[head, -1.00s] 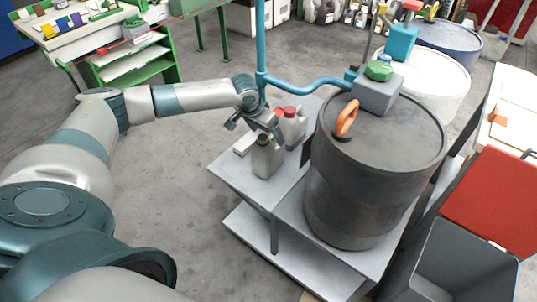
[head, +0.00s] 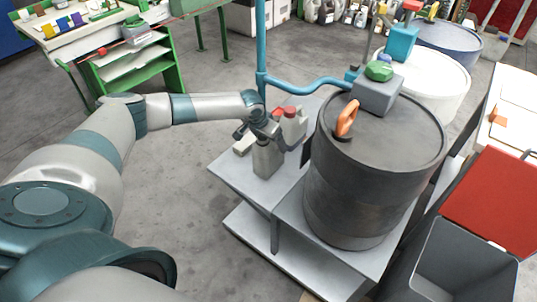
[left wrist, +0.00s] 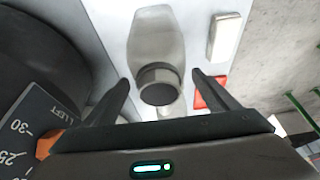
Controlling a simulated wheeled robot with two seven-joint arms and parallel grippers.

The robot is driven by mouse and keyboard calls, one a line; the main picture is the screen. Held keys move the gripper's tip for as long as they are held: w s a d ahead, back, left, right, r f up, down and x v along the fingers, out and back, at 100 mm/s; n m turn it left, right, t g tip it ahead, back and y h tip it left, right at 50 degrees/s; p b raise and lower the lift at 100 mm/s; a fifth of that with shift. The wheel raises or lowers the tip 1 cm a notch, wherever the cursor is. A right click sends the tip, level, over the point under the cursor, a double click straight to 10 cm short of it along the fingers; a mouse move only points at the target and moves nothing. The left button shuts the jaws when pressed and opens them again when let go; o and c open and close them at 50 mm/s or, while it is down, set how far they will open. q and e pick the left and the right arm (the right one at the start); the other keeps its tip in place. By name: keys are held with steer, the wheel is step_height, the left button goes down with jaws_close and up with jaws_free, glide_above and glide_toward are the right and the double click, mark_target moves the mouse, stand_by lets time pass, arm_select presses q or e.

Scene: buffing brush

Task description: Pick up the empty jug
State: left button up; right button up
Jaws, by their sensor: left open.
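A grey jug (head: 267,160) stands upright on the metal stand beside the black drum. In the left wrist view, a grey jug body (left wrist: 156,38) shows with its dark round mouth (left wrist: 158,94) facing the camera, uncapped. My left gripper (head: 262,135) is at the top of this jug, partly hiding its neck. In the left wrist view, the open fingers (left wrist: 158,92) lie on either side of the mouth, with gaps showing. A second jug (head: 294,126) with a red cap stands just behind. My right gripper is not in view.
The black drum (head: 365,175), with a grey box and orange handle on top, stands close right of the jugs. A blue pipe (head: 310,85) runs behind them. A small pale block (head: 243,146) lies left of the jug. A red part (left wrist: 211,92) sits near one finger.

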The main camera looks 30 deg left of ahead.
arm_select(q)
steer(key=x, duration=0.3)
steer(key=shift+a+f, duration=0.1)
steer(key=shift+f, duration=0.05)
steer(key=shift+c, duration=0.5)
steer(key=c, duration=1)
